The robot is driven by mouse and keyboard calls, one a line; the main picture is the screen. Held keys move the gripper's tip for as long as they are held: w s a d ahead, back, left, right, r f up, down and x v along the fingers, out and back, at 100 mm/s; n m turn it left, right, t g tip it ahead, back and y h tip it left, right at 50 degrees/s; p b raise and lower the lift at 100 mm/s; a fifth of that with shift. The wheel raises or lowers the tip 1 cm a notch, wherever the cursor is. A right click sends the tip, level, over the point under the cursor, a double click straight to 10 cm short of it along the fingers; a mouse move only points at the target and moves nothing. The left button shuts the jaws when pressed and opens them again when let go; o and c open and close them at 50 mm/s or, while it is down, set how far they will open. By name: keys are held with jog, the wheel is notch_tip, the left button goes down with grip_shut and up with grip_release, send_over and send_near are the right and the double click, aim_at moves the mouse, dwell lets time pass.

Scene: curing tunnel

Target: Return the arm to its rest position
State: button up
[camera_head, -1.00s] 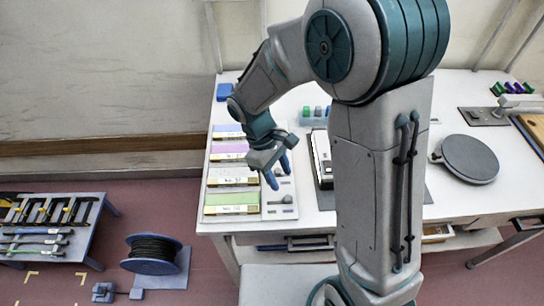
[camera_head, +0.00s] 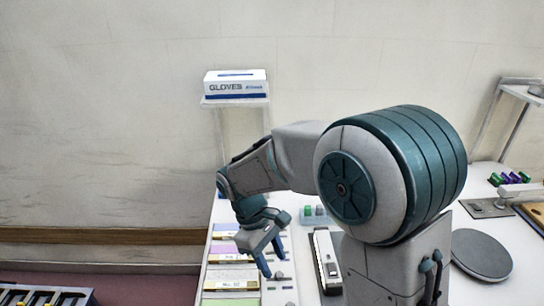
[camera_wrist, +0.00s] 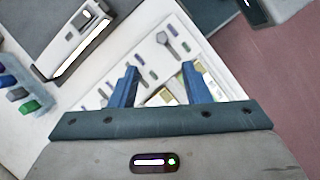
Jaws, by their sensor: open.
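My gripper (camera_head: 273,261) is open and empty, its blue fingers pointing down above the left part of the white workbench (camera_head: 306,292). In the wrist view my gripper (camera_wrist: 160,85) has its two fingers spread apart with nothing between them. Below the fingers is a white panel with small grey tools (camera_wrist: 172,32). My arm is bent at the elbow, and its big teal joint hides part of the bench.
Coloured pads (camera_head: 231,280) lie on the bench's left side. A box of gloves (camera_head: 235,83) stands on a shelf behind. A round dark plate (camera_head: 481,255) lies right of my arm. A small tray with coloured blocks (camera_head: 314,215) sits behind the gripper.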

jog(key=s+d+r+m+t+y, duration=0.2)
jog(key=s+d+r+m+t, duration=0.1)
jog(key=d, duration=0.4)
jog(key=s+d+r+m+t+y, duration=0.1)
jog(key=s+d+r+m+t, duration=0.2)
jog(key=s+d+r+m, duration=0.2)
jog(key=s+d+m, duration=0.1)
jog(key=d+m, duration=0.2)
jog(key=shift+s+r+y, duration=0.35)
jog(key=shift+s+y, duration=0.05)
